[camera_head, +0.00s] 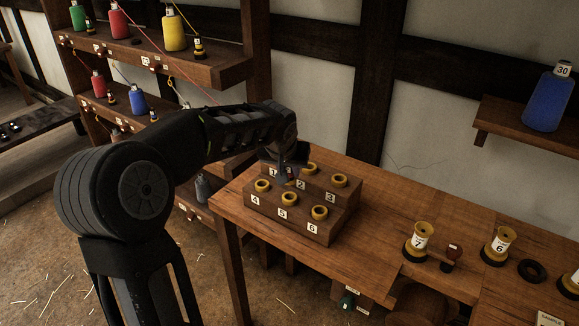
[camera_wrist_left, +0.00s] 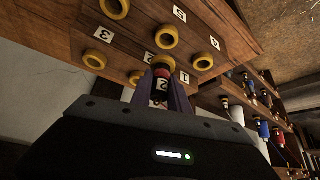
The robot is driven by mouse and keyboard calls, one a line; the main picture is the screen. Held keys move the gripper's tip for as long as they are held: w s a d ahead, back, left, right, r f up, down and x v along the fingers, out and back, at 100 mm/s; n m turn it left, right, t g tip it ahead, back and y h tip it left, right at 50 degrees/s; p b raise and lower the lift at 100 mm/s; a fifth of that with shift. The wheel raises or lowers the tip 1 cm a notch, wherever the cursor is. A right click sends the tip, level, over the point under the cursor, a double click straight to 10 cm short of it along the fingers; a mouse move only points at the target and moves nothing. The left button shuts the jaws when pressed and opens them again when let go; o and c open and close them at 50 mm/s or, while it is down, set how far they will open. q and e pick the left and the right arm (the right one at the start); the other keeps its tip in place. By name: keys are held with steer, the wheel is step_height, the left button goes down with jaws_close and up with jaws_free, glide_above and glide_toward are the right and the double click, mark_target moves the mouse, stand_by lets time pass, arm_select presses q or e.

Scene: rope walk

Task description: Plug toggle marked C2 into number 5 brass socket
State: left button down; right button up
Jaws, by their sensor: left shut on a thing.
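A stepped wooden block (camera_head: 335,232) stands on the bench with brass ring sockets and number plates 1 to 6. The number 5 socket (camera_head: 289,198) is in the middle of the lower front row; it also shows in the left wrist view (camera_wrist_left: 165,36), empty. My left gripper (camera_head: 291,168) is over the back row near plates 1 and 2. It is shut on a small toggle (camera_wrist_left: 161,84) with a dark red end and a white tag; only a "2" reads clearly. The toggle appears apart from socket 5. My right gripper is not in view.
Spools marked 7 (camera_head: 417,243) and 6 (camera_head: 497,246), a small dark red piece (camera_head: 453,252) and a black ring (camera_head: 532,270) stand on the bench to the right. Thread shelves (camera_head: 200,72) rise behind my left arm. Bench between block and spool 7 is clear.

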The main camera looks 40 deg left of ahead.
mark_target(289, 184)
arm_select(q)
steer(key=shift+f+b, duration=1.05)
steer(key=shift+f, duration=1)
steer(key=shift+b, duration=0.5)
steer(key=shift+s+f+b, duration=0.1)
steer(key=shift+f+b, duration=0.45)
steer(key=c, duration=1.5)
jaws_free()
steer(key=shift+c, duration=0.2)
steer(key=shift+r, duration=0.1)
steer(key=p+v, duration=0.3)
steer(key=v, duration=0.8)
